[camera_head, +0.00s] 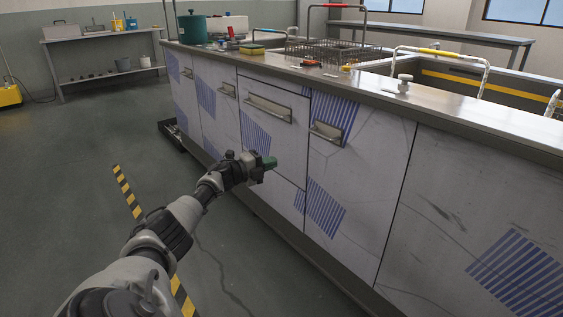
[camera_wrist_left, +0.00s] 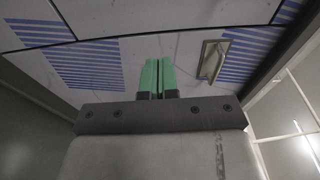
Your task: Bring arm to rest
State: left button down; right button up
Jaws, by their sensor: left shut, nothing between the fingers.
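My left arm reaches in from the lower left of the head view, in front of the cabinet. My left gripper (camera_head: 268,162) has green fingertips and is near the cabinet fronts, below the worktop. In the left wrist view, its green fingers (camera_wrist_left: 156,76) are side by side, shut and empty. A cabinet front (camera_wrist_left: 100,65) with blue stripes and a handle (camera_wrist_left: 213,60) shows beyond them. I cannot tell whether the fingertips touch the panel. My right gripper is not in view.
The cabinet run (camera_head: 345,170) with bar handles stands along the right. Its steel worktop (camera_head: 455,112) carries a wire basket (camera_head: 325,52), a green pot (camera_head: 192,29) and small tools. A shelf table (camera_head: 105,55) stands at the back left. Open floor (camera_head: 75,190) lies to the left.

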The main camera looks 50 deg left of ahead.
pick_arm(q)
jog(key=s+a, duration=0.3)
jog(key=a, duration=0.1)
jog(key=shift+s+a, duration=0.2)
jog(key=shift+s, duration=0.15)
